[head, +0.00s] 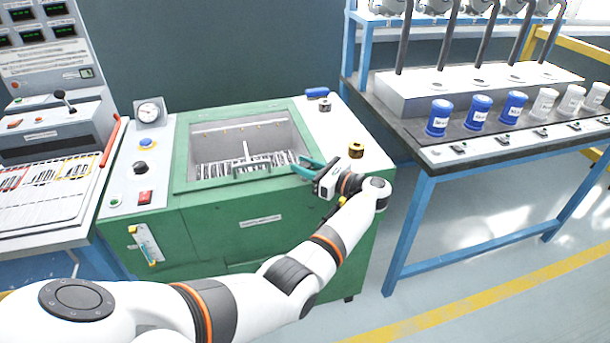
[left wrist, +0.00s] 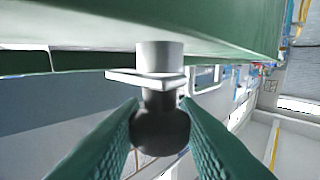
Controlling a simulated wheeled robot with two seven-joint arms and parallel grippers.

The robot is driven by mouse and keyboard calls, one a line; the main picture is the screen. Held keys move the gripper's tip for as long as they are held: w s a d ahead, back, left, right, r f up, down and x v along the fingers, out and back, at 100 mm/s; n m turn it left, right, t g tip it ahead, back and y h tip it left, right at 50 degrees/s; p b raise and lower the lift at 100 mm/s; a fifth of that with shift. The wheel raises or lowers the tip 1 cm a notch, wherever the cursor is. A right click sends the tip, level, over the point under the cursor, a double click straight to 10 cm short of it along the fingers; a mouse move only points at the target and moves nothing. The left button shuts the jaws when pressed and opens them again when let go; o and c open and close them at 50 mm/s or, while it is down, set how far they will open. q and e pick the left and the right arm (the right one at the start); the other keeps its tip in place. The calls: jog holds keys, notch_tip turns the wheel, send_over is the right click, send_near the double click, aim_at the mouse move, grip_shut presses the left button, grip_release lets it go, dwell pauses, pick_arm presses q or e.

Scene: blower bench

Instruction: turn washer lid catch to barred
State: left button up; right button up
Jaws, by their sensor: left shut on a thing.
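The washer (head: 220,235) is a green cabinet with a sunken basin in its top. My left gripper (head: 297,163) is at the basin's right front rim, its teal fingers pointing left. In the left wrist view, a dark round knob (left wrist: 160,132) sits between the fingers of that gripper, which is shut on it. The knob is on a dark stem with a white flat plate (left wrist: 135,78) and a white round collar (left wrist: 160,57) against a green surface. In the head view the gripper hides this catch, and I cannot read its position. My right gripper is not in view.
A gauge (head: 149,112), a red switch (head: 145,197) and buttons are left of the basin. A blue-capped item (head: 317,92) and a dark-and-gold knob (head: 356,150) are on the white right-hand top. A blue-framed bench (head: 425,185) with cups stands at right.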

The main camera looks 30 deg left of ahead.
pick_arm(q)
jog(key=shift+n+g+b, duration=0.4)
jog(key=shift+g, duration=0.2)
jog(key=o, duration=1)
